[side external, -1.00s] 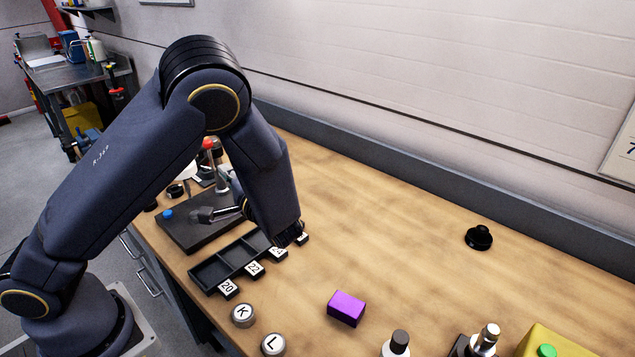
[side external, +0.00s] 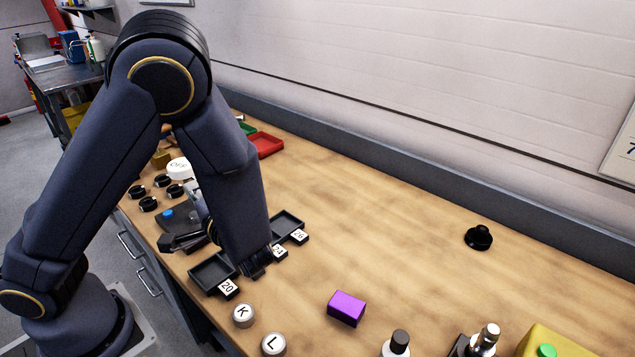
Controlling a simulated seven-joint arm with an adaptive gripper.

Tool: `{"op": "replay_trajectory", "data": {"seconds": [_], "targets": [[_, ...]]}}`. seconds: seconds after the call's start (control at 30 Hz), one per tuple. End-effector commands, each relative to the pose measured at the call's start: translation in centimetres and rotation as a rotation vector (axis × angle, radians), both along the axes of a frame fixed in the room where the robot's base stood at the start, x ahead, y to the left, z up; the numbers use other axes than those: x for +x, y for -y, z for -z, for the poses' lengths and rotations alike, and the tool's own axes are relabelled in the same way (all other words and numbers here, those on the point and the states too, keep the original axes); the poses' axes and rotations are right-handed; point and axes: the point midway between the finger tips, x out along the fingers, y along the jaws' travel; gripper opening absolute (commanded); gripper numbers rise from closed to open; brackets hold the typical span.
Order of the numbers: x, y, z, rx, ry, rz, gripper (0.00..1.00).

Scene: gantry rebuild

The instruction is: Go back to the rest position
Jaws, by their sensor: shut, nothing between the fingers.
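My arm is folded over the left part of the wooden bench (side external: 390,230). My gripper (side external: 170,243) shows low at the left of my forearm, pointing left, shut and empty above the bench's near edge. A dark plate with a blue knob (side external: 168,213) lies just behind it, partly hidden. The black compartment tray (side external: 208,275) lies to the right of my gripper. My wrist and forearm cover its middle; the labels 20, 24 and 26 show.
Several black rings (side external: 148,204) and a white round piece (side external: 179,168) lie behind my gripper. Knobs K (side external: 243,316) and L (side external: 273,344), a purple block (side external: 346,308) and a black knob (side external: 478,237) are to the right. The bench's middle is clear.

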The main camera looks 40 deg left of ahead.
Motion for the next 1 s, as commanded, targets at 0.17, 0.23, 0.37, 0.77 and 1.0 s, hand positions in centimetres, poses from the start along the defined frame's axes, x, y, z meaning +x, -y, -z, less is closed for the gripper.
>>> {"op": "replay_trajectory", "data": {"seconds": [0.17, 0.23, 0.37, 0.77, 1.0], "targets": [[-2.0, -2.8, -2.5, -0.216, 0.197, -0.200, 0.00], [-3.8, -3.4, -3.1, -0.347, 0.267, -0.312, 0.00], [-6.7, -3.2, -3.8, -0.625, 0.350, -0.463, 0.00], [-8.0, 5.2, -8.4, -1.421, 0.480, -0.125, 0.00], [-6.2, 9.4, -9.7, -1.537, 0.330, 0.224, 0.00]]}}
